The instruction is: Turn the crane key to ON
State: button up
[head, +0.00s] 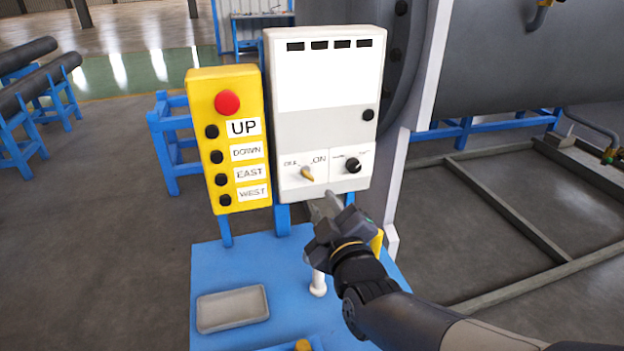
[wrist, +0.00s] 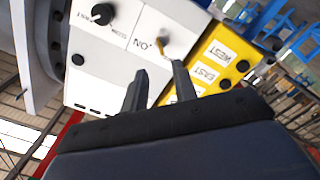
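The crane key (head: 307,174) is a small yellowish key or knob on the lower left of the white control box (head: 328,85). An ON label sits to its upper right, and a smaller label to its upper left is hard to read. The key's exact setting is too small to tell. In the wrist view the key (wrist: 164,41) stands out from the panel beyond the fingertips. My gripper (head: 324,203) is just below and right of the key, apart from it. The two fingers (wrist: 160,72) are spread with nothing between them.
A black knob (head: 353,166) is right of the key. The yellow pendant box (head: 227,140), with a red button and UP, DOWN, EAST and WEST buttons, stands close on the left. Below are a blue table (head: 215,262), a grey tray (head: 232,309) and a white post (head: 318,284).

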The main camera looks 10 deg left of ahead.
aim_at(310, 179)
jog(key=p+x, duration=0.1)
jog(key=x, duration=0.8)
jog(key=shift+w+a+p, duration=0.1)
jog(key=shift+w+p, duration=0.15)
jog(key=shift+p, duration=0.05)
jog(key=shift+c, duration=0.2)
grip_shut()
